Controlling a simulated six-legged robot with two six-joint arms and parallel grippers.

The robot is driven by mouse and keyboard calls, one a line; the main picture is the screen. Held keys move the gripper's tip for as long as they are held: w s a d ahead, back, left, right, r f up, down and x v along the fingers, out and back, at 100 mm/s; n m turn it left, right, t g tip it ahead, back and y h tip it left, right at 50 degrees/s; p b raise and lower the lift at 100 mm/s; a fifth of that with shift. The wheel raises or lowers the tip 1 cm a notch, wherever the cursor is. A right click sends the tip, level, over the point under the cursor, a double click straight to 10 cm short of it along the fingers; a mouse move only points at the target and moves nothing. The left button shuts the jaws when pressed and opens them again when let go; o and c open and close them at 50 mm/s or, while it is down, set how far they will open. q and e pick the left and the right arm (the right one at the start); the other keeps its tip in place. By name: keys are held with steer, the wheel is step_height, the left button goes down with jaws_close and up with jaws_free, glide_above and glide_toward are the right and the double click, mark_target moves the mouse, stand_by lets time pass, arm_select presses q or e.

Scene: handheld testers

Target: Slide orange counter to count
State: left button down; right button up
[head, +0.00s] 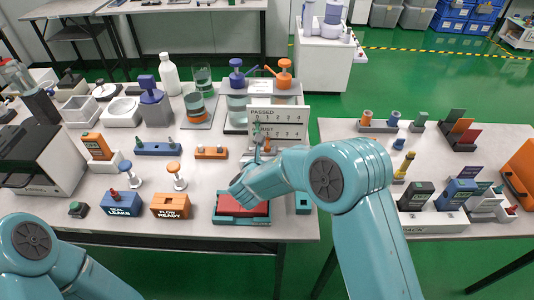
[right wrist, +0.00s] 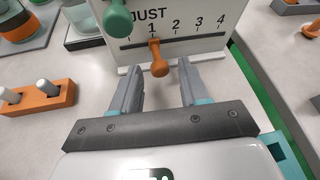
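The white counter board (head: 293,115) stands upright on the table, with a PASSED row above and a second row partly covered by my right arm. In the right wrist view the board's lower row reads "JUST 1 2 3 4". The orange counter (right wrist: 158,60) is a knob on the lower slot, under the 1. The green counter (right wrist: 117,18) sits above it, cut by the top edge. My right gripper (right wrist: 158,84) is open, its fingertips to the left and right of the orange counter's knob, with visible gaps. My left gripper is out of view.
An orange block with white pegs (right wrist: 38,97) lies left of the gripper. A red-topped teal tray (head: 240,212) lies below my right forearm. Pump bottles (head: 237,85) stand behind the board. A second table (head: 340,150) is on the right.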

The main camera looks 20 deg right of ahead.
steer(key=v, duration=1.6)
steer(key=shift+s+a+r, duration=0.1)
steer(key=shift+a+r, duration=0.05)
